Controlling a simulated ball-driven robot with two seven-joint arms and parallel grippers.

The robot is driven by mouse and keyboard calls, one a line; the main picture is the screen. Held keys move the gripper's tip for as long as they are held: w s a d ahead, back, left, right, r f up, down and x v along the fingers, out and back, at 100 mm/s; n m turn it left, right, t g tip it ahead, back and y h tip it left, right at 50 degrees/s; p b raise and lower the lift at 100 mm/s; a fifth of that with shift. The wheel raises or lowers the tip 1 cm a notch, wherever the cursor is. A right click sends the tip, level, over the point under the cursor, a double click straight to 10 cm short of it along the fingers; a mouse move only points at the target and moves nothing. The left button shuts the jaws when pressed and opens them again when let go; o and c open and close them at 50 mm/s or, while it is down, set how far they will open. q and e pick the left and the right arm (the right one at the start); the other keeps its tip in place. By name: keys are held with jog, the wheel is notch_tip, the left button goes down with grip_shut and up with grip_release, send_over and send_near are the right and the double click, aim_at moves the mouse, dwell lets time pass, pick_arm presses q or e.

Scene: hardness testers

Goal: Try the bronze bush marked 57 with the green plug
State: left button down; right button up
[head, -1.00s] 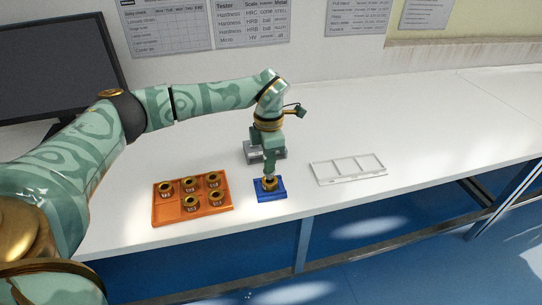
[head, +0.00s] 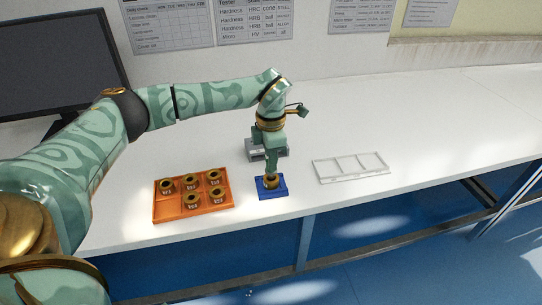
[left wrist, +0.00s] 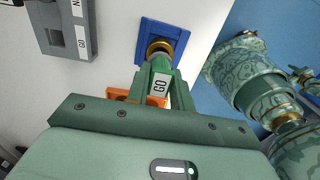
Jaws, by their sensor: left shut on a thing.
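My left gripper (head: 271,160) is shut on the green plug (left wrist: 158,64), whose handle carries a GO label in the left wrist view. The plug points down at a bronze bush (head: 271,181) on the blue pad (head: 262,192). Its lower end meets the bush's mouth; how deep it sits inside is hidden. The bush's marking cannot be read here. The orange tray (head: 165,211) to the left holds several more bronze bushes, with one compartment empty. My right gripper is not in view.
A grey block (left wrist: 62,28) with GO and partly cut-off labels stands behind the pad; it also shows in the head view (head: 254,154). A clear, empty three-part tray (head: 350,167) lies to the right. A monitor (head: 55,60) stands back left. The bench's right side is clear.

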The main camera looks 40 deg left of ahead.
pick_arm(q)
jog(key=shift+f, duration=0.5)
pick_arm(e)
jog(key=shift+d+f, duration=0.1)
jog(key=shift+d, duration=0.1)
pick_arm(q)
jog(key=shift+f, duration=0.45)
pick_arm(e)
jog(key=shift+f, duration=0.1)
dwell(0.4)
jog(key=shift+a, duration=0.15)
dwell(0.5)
pick_arm(q)
jog(key=shift+r+p, duration=0.25)
jog(key=shift+p, duration=0.05)
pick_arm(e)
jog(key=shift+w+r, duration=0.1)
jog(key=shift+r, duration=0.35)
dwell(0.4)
